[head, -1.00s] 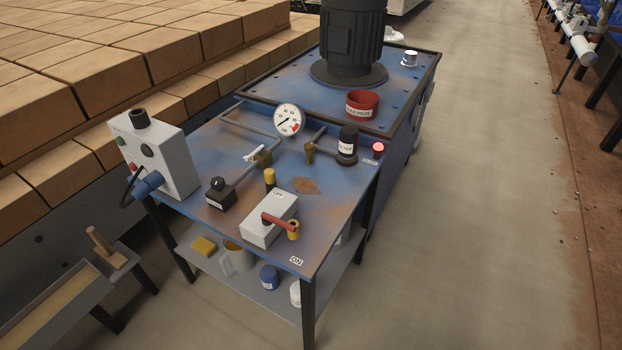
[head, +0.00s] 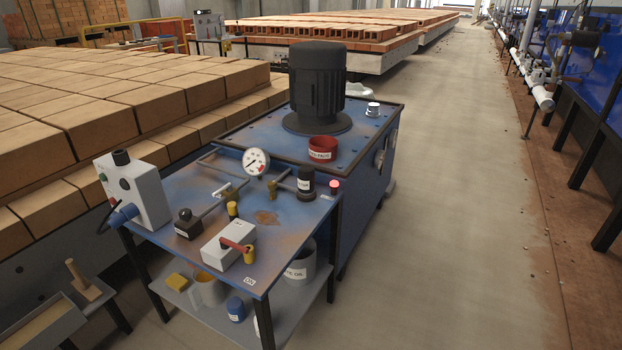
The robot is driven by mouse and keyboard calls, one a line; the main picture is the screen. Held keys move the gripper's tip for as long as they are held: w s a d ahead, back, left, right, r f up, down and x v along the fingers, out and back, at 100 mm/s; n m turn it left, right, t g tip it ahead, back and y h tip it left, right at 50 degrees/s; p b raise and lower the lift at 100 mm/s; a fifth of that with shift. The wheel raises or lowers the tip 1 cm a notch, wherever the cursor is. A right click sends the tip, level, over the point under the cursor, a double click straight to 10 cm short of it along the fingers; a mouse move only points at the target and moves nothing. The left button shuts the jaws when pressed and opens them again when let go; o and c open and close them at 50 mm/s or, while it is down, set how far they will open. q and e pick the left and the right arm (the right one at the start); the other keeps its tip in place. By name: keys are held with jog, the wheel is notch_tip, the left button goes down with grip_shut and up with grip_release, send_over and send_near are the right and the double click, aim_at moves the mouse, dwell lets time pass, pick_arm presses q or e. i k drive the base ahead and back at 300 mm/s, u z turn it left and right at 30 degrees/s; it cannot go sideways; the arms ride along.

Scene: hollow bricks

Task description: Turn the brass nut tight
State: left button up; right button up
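Neither of my grippers is in view. On the blue bench top (head: 185,185) are thin grey pipes, a round white pressure gauge (head: 256,162) and small brass-coloured fittings. One brass fitting (head: 272,189) sits just right of and below the gauge, on the pipe towards the black cylinder (head: 305,183). Another, by a white-handled valve (head: 224,191), lies left of the gauge. The parts are too small to tell which is the brass nut or how tight it is.
A grey control box (head: 134,190) stands left. A black motor (head: 317,85) and red cup (head: 322,148) stand on the blue tank behind. The floor (head: 440,230) at right is clear.

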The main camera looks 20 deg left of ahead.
aim_at(272, 185)
jog(key=i, duration=1.8)
jog(key=u, duration=2.05)
